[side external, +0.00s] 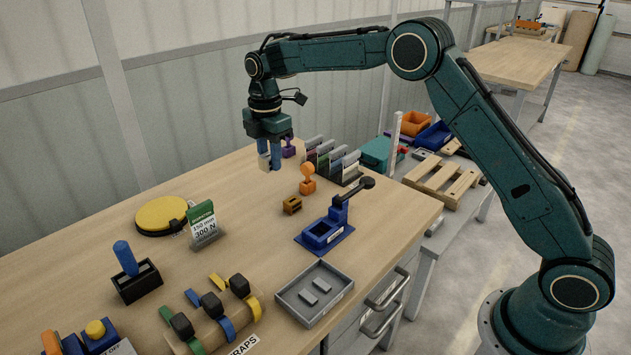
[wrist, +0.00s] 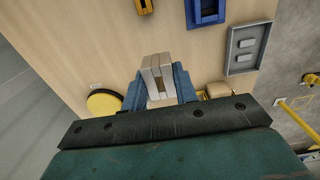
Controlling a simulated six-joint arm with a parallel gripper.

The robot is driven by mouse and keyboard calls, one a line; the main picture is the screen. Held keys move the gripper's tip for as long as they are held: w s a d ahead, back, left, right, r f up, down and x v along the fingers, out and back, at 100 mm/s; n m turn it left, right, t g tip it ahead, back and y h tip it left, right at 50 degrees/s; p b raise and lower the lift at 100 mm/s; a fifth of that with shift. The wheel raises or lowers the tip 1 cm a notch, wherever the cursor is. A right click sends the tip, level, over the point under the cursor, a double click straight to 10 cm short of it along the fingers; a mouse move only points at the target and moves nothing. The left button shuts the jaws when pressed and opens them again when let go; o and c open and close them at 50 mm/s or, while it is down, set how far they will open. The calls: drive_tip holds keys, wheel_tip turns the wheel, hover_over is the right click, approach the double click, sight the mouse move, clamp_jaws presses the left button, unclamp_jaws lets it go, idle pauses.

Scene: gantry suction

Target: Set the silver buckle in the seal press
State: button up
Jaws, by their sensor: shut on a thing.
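The silver buckle (wrist: 158,77) is a pale block with a dark slot, held between the blue fingers of my gripper (wrist: 157,84) in the wrist view. In the side view my gripper (side external: 269,160) points down over the back of the bench, and its fingers mostly hide the buckle. The seal press (side external: 325,232) is blue, with a raised dark lever and an open nest in front. It stands to the right of and nearer than my gripper, apart from it. It also shows at the top of the wrist view (wrist: 207,12).
An orange-brown block (side external: 291,205) and an orange-handled stamp (side external: 307,180) stand between gripper and press. A card rack (side external: 333,163) and purple stamp (side external: 289,147) are close to the gripper. A grey tray (side external: 340,290) holds two small pieces. Bench left of the press is fairly clear.

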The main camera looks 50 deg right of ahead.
drive_tip(key=s+d+f, duration=0.4)
drive_tip(key=s+f, duration=0.3)
drive_tip(key=s, duration=0.4)
drive_tip(key=shift+s+d+f, duration=0.15)
drive_tip(key=shift+d+f, duration=0.15)
drive_tip(key=shift+f, duration=0.1)
drive_tip(key=shift+f, duration=0.15)
drive_tip(key=shift+f, duration=2.75)
drive_tip(key=shift+f, duration=0.8)
drive_tip(key=shift+r, duration=0.5)
drive_tip(key=shift+f, duration=0.45)
idle(1.6)
drive_tip(key=shift+r, duration=0.1)
